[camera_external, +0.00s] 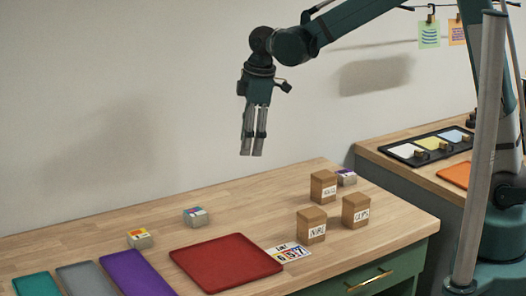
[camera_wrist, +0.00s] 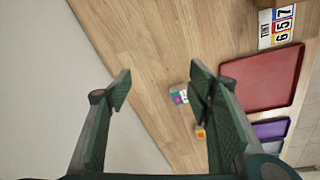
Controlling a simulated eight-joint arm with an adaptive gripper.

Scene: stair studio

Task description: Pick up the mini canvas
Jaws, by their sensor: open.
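Several small pale blocks with coloured tops look like mini canvases; I cannot tell which one the task names. One with a blue and purple top (camera_external: 195,217) lies near the back edge of the table, and one with an orange and yellow top (camera_external: 140,239) lies left of it. A third, purple-topped block (camera_external: 346,177) is at the far right corner. My gripper (camera_external: 254,152) is open, empty and pointing down, high above the table. In the wrist view, my gripper (camera_wrist: 160,86) has a blue-topped block (camera_wrist: 180,94) and an orange one (camera_wrist: 200,133) near its right finger, partly hidden.
A red tray (camera_external: 226,262) lies in the middle front, with a number card (camera_external: 288,252) beside it. Three brown labelled boxes (camera_external: 323,187) stand at the right. Teal, grey and purple mats (camera_external: 138,272) lie at front left. The wood between the blocks and boxes is clear.

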